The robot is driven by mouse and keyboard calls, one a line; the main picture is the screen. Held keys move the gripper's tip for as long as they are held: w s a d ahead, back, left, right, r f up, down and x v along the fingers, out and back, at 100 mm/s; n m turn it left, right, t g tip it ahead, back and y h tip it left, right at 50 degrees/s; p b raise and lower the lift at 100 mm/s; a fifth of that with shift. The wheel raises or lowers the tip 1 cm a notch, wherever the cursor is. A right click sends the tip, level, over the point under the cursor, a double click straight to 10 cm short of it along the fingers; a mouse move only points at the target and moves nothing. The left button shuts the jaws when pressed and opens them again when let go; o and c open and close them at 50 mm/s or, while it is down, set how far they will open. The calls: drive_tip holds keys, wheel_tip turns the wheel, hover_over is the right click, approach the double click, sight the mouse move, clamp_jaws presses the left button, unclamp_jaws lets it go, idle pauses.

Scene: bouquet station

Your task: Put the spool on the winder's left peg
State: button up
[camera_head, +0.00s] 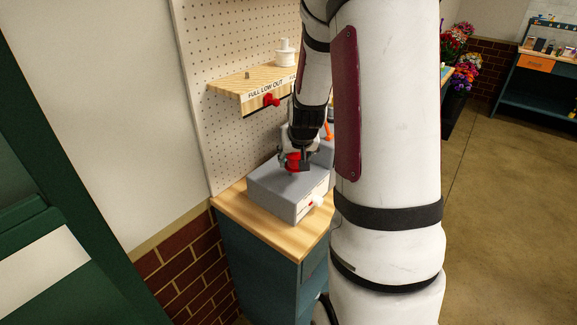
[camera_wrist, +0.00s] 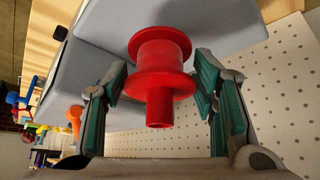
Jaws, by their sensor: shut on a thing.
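The spool is red, with two wide flanges and a narrow tube end. It shows between my finger pads in the wrist view (camera_wrist: 160,62) and as a red patch at my gripper in the head view (camera_head: 293,161). My gripper (camera_wrist: 163,85) is shut on it. In the head view my gripper is low over the top of the grey box-shaped winder (camera_head: 285,190); the winder's grey body also shows behind the spool in the wrist view (camera_wrist: 100,25). I cannot make out the left peg, and I cannot tell whether the spool touches the winder.
The winder stands on a wooden-topped cabinet (camera_head: 233,212) against a white pegboard (camera_head: 225,140). My arm hides the right side.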

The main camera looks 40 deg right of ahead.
drive_tip(key=shift+w+a, duration=0.1)
drive_tip(key=shift+w, duration=0.7)
drive_tip(key=shift+f+p, duration=0.35)
drive_tip(key=shift+f, duration=1.45)
drive_tip(key=shift+f, duration=0.1)
drive_tip(key=o, duration=1.2)
